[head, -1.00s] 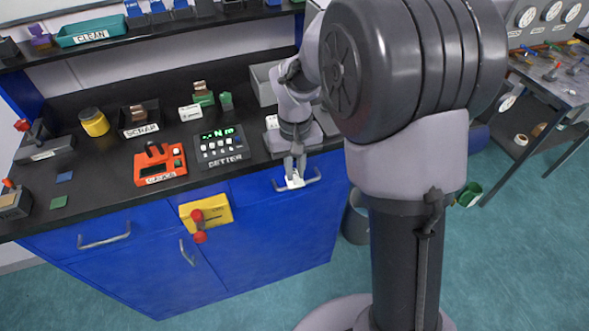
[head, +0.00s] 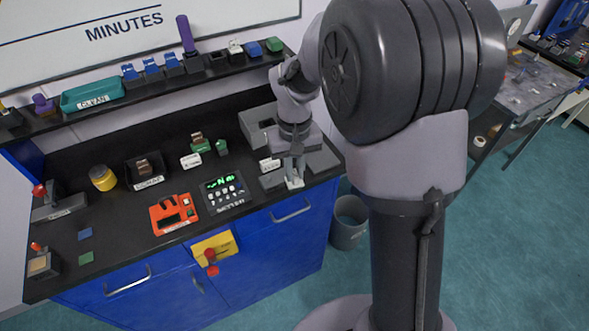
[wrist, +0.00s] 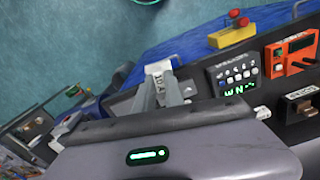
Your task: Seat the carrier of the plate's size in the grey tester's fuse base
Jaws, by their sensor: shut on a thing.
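My gripper (head: 294,178) points down near the front right end of the black bench. It is shut on a small white carrier (head: 295,184), which also shows between the fingers in the wrist view (wrist: 158,70). Dark marking on the carrier is too small to read surely. Grey equipment (head: 322,160) stands close beside and behind the gripper, partly hidden by my wrist. I cannot make out its fuse base or whether the carrier touches it. A small white labelled plate (head: 269,164) stands just left of my wrist.
A dark panel with a green display (head: 224,190) and an orange device (head: 173,213) stand left of the gripper. A yellow box with red knobs (head: 214,246) is on the cabinet front. A grey open box (head: 257,124) stands behind. A bin (head: 348,222) is on the floor.

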